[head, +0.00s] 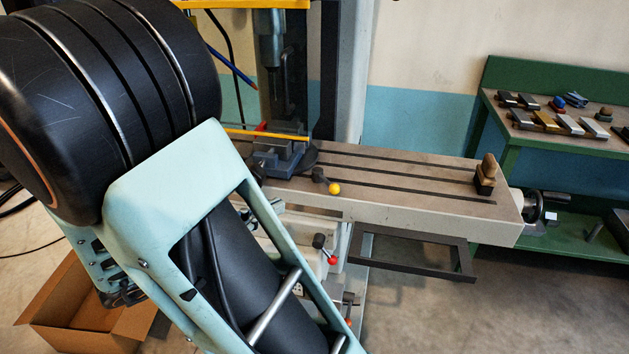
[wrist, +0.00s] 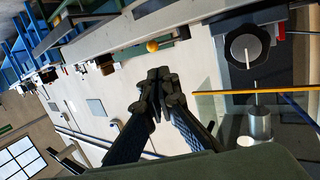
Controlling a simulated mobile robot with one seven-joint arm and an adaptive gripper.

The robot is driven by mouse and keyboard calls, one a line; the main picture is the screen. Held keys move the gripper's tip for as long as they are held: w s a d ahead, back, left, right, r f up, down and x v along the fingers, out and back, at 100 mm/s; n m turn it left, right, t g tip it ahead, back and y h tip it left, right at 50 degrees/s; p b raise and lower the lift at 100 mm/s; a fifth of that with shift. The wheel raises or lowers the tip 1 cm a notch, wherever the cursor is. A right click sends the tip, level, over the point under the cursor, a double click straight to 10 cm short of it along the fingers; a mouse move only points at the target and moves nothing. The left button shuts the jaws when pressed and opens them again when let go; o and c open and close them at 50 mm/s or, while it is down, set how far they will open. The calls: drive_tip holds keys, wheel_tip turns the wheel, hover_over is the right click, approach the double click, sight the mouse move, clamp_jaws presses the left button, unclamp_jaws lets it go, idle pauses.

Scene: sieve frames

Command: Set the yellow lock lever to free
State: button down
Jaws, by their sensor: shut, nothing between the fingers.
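A yellow ball knob (head: 334,188) sits on the end of a short dark lever (head: 319,175) beside the grey-blue vise (head: 280,155), on the machine table. It looks like the yellow lock lever; which setting it points to I cannot tell. In the wrist view the yellow-orange knob (wrist: 152,46) shows just beyond the fingertips, with its dark arm running right. My gripper (wrist: 158,88) has its fingertips together and empty, apart from the knob in the picture. In the head view my gripper is out of sight, and my arm covers the lower left.
A wooden-handled brush (head: 487,172) stands on the right end of the slotted table (head: 400,172). A yellow-edged guard (wrist: 240,92) is right of the fingers. A red-knobbed lever (head: 333,260) hangs below the table. A green bench (head: 500,75) with several blocks stands right.

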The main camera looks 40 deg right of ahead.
sight(331, 191)
drive_tip(key=shift+g, duration=0.3)
drive_tip(key=b+x, duration=0.1)
drive_tip(key=x, duration=0.7)
drive_tip(key=b+x, duration=0.1)
drive_tip(key=x, duration=0.4)
drive_tip(key=shift+s+f+b, duration=0.3)
drive_tip(key=shift+f, duration=0.1)
drive_tip(key=shift+d, duration=0.1)
drive_tip(key=shift+s, duration=0.2)
drive_tip(key=shift+w+t, duration=0.1)
drive_tip(key=shift+t, duration=0.3)
